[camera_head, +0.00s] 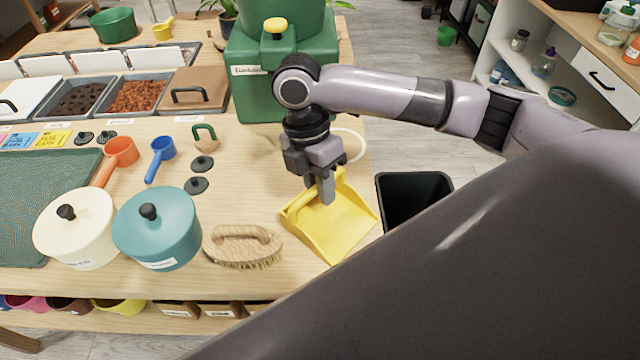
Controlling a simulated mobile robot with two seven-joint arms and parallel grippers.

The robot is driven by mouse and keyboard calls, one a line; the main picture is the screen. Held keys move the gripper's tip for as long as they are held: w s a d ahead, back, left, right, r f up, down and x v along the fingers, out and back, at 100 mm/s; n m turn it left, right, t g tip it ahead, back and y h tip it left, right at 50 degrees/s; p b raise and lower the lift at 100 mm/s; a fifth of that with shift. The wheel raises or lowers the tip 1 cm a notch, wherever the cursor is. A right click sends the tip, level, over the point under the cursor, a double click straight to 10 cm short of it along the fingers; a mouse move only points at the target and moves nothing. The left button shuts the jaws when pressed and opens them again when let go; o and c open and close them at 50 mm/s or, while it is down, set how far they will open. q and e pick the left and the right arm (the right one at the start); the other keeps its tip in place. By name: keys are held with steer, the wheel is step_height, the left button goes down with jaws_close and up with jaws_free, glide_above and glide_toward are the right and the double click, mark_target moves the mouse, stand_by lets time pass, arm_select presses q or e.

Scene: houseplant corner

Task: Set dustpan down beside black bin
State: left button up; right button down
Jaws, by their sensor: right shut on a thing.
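The yellow dustpan (340,226) is at the right edge of the wooden table, its pan tilted toward the front. My right gripper (327,193) is above it, shut on the dustpan at its handle end. I cannot tell whether the dustpan rests on the tabletop or hangs just above it. The black bin (412,196) stands on the floor to the right of the table, open at the top. My own arm hides part of the bin. My left gripper is not in view.
A wooden brush (243,247) lies left of the dustpan. A teal lidded pot (158,228) and a cream lidded pot (77,229) stand further left. A green container (262,90) stands behind my gripper. Grey floor (425,140) shows behind the bin.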

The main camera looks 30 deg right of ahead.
steer(key=c, duration=1)
jaws_free()
steer(key=p+v, duration=0.1)
steer(key=v, duration=1.1)
steer(key=shift+p, duration=0.3)
